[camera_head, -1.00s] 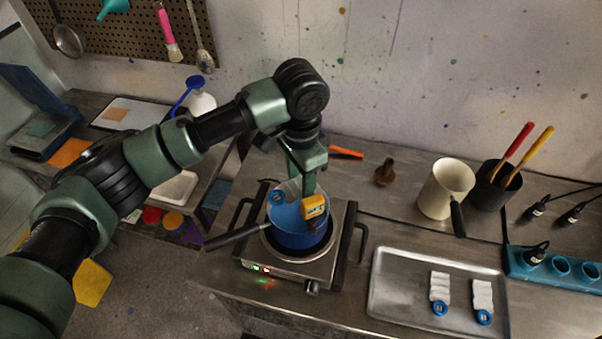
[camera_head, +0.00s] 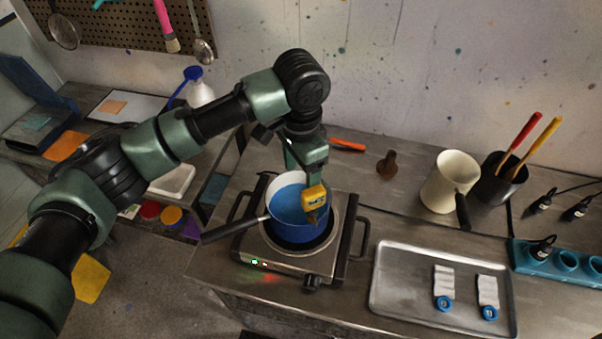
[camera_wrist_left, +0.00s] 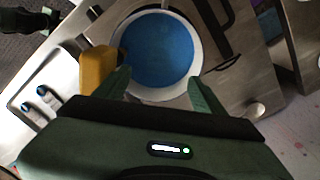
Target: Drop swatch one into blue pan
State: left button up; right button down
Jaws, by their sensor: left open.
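The blue pan (camera_head: 298,233) sits on the hotplate with blue liquid inside and a yellow device (camera_head: 315,197) on its rim. My left gripper (camera_head: 304,170) is above the pan, open and empty. In the left wrist view its two fingers (camera_wrist_left: 161,90) are spread apart, with the pan's blue liquid (camera_wrist_left: 158,50) beyond them. No swatch shows between the fingers or on the liquid's surface. Two white swatches with blue tags, a left one (camera_head: 444,283) and a right one (camera_head: 488,291), lie on the metal tray. My right gripper is not in view.
The hotplate (camera_head: 283,262) has raised side handles, and the pan's dark handle (camera_head: 232,231) sticks out left. The metal tray (camera_head: 400,292) is to the right. Behind it stand a cream jug (camera_head: 447,185) and a black pot (camera_head: 502,180) with red and yellow handles.

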pick_arm(q)
notch_tip(320, 180, up, 7)
jog(key=b, duration=0.2)
jog(key=shift+r, duration=0.15)
dwell(0.4)
